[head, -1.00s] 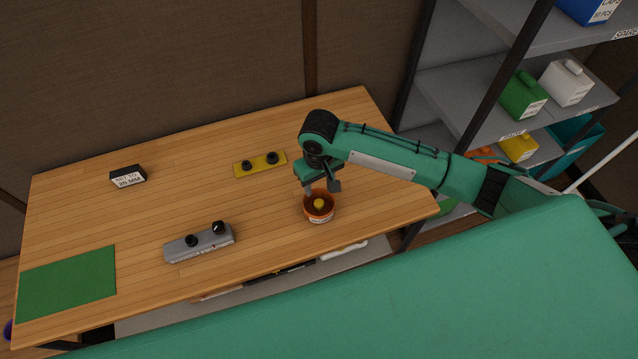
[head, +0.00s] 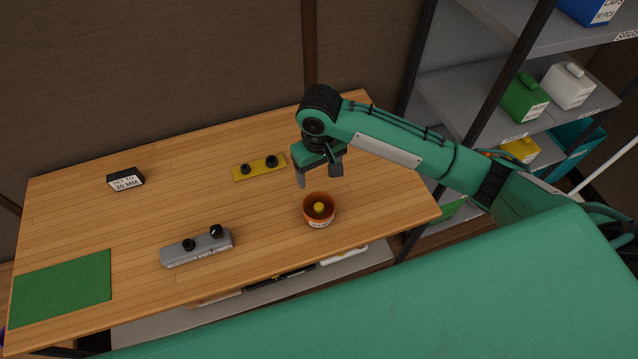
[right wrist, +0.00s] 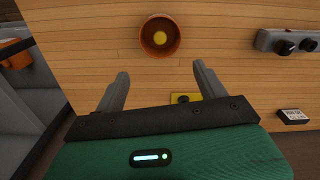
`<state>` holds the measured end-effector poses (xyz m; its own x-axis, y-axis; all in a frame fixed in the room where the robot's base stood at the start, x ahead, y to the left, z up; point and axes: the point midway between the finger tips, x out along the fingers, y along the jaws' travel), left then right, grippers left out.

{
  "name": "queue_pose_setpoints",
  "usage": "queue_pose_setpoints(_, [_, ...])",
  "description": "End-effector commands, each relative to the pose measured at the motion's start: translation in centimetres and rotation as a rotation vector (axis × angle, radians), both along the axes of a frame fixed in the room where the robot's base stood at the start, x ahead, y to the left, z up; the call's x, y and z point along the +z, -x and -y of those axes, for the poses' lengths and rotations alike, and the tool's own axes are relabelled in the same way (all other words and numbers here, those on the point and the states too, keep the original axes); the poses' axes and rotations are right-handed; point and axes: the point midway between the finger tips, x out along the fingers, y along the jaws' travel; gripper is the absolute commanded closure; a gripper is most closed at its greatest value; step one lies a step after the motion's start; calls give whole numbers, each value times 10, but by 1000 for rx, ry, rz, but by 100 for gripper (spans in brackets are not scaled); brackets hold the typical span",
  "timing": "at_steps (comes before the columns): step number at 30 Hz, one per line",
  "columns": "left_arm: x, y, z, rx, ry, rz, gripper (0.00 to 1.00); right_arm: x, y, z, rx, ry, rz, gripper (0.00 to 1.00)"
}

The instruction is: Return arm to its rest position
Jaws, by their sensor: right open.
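My right gripper (head: 319,175) is open and empty above the wooden table, just behind and above an orange-brown bowl (head: 318,221). A yellow ball (head: 319,208) lies inside the bowl. In the right wrist view the two fingers (right wrist: 160,92) stand wide apart with nothing between them, and the bowl (right wrist: 146,44) with the yellow ball (right wrist: 160,38) is beyond the fingertips. My right arm reaches in from the right. My left gripper is not in view.
The table (head: 150,220) also holds a grey block with two black knobs (head: 197,251), a yellow plate with black knobs (head: 259,172), a black labelled block (head: 125,180) and a green mat (head: 62,287). A shelf (head: 470,95) with containers stands at the right.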

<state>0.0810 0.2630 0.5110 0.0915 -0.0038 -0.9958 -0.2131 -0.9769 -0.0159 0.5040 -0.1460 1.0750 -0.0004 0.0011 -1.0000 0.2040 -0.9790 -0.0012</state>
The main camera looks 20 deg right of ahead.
Motion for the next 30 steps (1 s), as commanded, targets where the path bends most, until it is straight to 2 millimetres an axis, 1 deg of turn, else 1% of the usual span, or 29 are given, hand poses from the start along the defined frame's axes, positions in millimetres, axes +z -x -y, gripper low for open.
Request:
queue_pose_setpoints(1, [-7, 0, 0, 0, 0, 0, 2, 10, -1, -1, 2, -2, 6, 27])
queue_pose_setpoints(3, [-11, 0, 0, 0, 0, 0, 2, 26, -1, -1, 1, -2, 7, 27])
queue_pose_setpoints(7, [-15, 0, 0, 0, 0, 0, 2, 52, -1, -1, 2, -2, 5, 27])
queue_pose_setpoints(9, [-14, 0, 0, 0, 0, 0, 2, 62, -1, 0, 0, 0, 4, 27])
queue_pose_setpoints(13, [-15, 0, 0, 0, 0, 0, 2, 72, -1, 0, 0, 1, 2, 27])
queue_pose_setpoints(18, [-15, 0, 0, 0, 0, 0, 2, 76, 0, 0, 0, 1, 0, 27])
queue_pose_setpoints(23, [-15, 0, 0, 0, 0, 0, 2, 74, 1, -1, 4, -5, 0, 27])
queue_pose_setpoints(26, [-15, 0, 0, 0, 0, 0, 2, 65, 8, -8, 23, -30, 6, 27])
queue_pose_setpoints(30, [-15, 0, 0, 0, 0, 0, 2, 44, 24, -22, 65, -100, 29, 27])
